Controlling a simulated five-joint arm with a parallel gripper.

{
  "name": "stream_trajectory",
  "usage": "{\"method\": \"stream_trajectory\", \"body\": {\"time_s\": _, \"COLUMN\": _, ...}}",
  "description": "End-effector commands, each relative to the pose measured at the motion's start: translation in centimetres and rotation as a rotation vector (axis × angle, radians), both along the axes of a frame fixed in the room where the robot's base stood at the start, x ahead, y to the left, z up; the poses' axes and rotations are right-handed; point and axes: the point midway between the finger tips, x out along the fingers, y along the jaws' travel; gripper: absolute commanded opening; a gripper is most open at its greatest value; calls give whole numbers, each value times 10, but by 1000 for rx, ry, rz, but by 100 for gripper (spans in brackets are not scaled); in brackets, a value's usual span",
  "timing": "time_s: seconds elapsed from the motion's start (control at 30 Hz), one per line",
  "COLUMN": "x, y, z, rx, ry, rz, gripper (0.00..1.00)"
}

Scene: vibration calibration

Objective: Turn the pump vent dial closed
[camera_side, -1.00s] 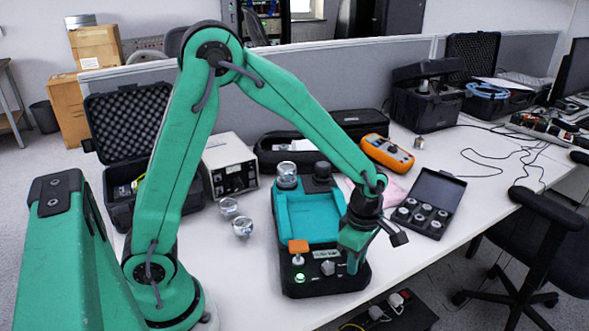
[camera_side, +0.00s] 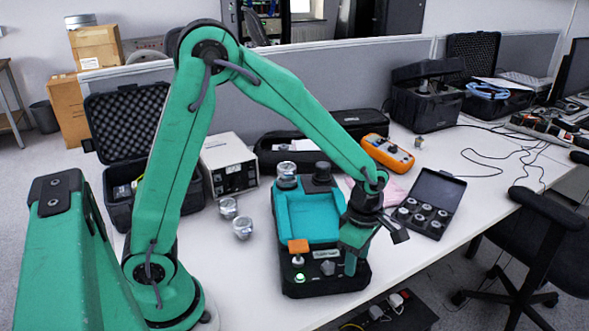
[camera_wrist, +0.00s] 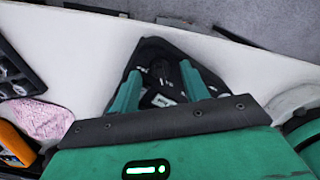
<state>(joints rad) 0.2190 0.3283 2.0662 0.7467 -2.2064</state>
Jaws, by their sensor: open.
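The pump unit (camera_side: 312,285) is a black-based device with a teal top tray (camera_side: 310,215). A small grey knob (camera_side: 327,268), which looks like the vent dial, sits on its front panel. An orange-topped lever (camera_side: 298,246) and a lit green button (camera_side: 300,278) are left of it. My gripper (camera_side: 350,270) points down over the right front of the unit, to the right of the knob. In the wrist view my gripper (camera_wrist: 160,72) has its two green fingers apart, with the unit's dark corner (camera_wrist: 150,45) between and beyond them. I cannot tell whether they touch anything.
An open case of several small weights (camera_side: 425,205) lies to the right. An orange meter (camera_side: 388,153) is behind. Two silver cylinders (camera_side: 243,228) stand left of the unit. The table's front edge is close to the unit.

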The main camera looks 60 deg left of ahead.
Motion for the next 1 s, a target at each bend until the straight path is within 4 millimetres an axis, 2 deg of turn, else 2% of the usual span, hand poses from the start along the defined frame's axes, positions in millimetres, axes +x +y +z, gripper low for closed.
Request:
{"method": "stream_trajectory", "body": {"time_s": 0.53, "x": 0, "y": 0, "z": 63, "rx": -1, "ry": -1, "rz": 1, "gripper": 45}}
{"method": "stream_trajectory", "body": {"time_s": 0.7, "x": 0, "y": 0, "z": 71, "rx": 0, "ry": -1, "rz": 1, "gripper": 45}}
{"method": "stream_trajectory", "body": {"time_s": 1.0, "x": 0, "y": 0, "z": 72, "rx": 0, "ry": 0, "rz": 0, "gripper": 45}}
